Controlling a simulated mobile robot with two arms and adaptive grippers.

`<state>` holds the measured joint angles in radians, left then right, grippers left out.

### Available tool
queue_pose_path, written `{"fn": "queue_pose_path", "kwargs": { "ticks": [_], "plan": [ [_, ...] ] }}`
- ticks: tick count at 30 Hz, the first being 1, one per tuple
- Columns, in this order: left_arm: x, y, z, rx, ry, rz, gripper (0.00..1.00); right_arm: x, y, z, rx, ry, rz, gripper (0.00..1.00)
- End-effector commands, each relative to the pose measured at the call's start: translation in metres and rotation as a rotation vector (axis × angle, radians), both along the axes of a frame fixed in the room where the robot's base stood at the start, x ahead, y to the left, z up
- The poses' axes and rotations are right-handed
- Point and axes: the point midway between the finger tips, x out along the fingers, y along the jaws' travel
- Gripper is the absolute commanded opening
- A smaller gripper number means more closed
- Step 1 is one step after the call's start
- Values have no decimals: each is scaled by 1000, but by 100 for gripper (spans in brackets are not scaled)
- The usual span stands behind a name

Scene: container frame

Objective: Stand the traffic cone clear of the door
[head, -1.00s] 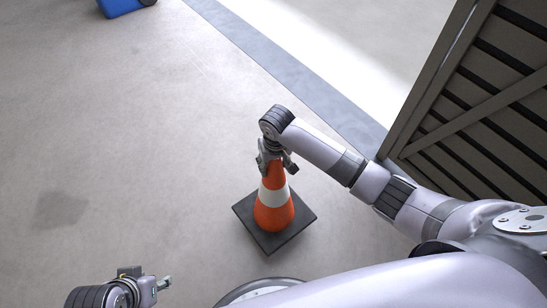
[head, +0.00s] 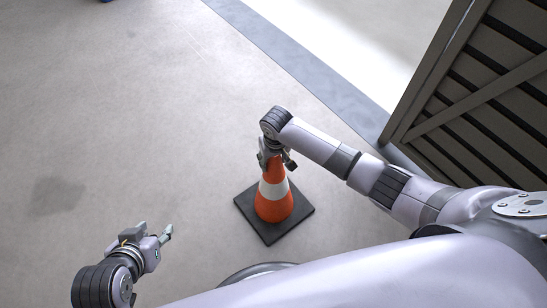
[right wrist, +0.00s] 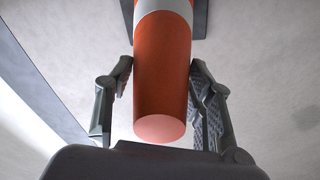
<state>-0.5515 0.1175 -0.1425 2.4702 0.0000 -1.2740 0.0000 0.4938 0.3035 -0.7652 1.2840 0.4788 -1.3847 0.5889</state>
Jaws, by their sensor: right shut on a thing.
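The orange traffic cone (head: 273,207) with a white band and a dark square base (head: 296,219) is upright at the middle of the head view. My right gripper (head: 275,160) is shut around its upper part from above. In the right wrist view the cone's orange tip (right wrist: 160,100) lies between the two fingers. I cannot tell whether the base touches the floor. The door (head: 475,100), a dark slatted panel, stands at the right, apart from the cone. My left gripper (head: 163,236) is at the lower left, empty; its finger gap is unclear.
Pale concrete floor (head: 120,120) is clear to the left of the cone. A grey strip (head: 300,70) runs diagonally behind it, with a bright area beyond. A sliver of something blue (head: 106,1) shows at the top edge.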

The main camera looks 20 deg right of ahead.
Motion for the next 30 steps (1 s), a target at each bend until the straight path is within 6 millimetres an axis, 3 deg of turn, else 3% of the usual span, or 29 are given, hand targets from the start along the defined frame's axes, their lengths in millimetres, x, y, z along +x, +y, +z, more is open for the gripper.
{"fn": "queue_pose_path", "kwargs": {
  "ticks": [10, 11, 12, 20, 30],
  "plan": [
    [0, 0, 1, 0, -2, 0, 40, 2, 1, 1, 3, -6, 0, 0],
    [1, 0, 0, -1, -3, 0, 40, 0, 0, -2, 1, 0, 0, 49],
    [1, 0, 1, -1, -3, 0, 40, 0, 0, -2, 1, -1, 0, 52],
    [1, 0, 1, -1, -3, -1, 40, 0, 0, -2, 0, 0, 0, 69],
    [0, 0, 1, -1, -2, -1, 40, 0, 0, 1, 0, -1, 0, 69]
  ]
}}
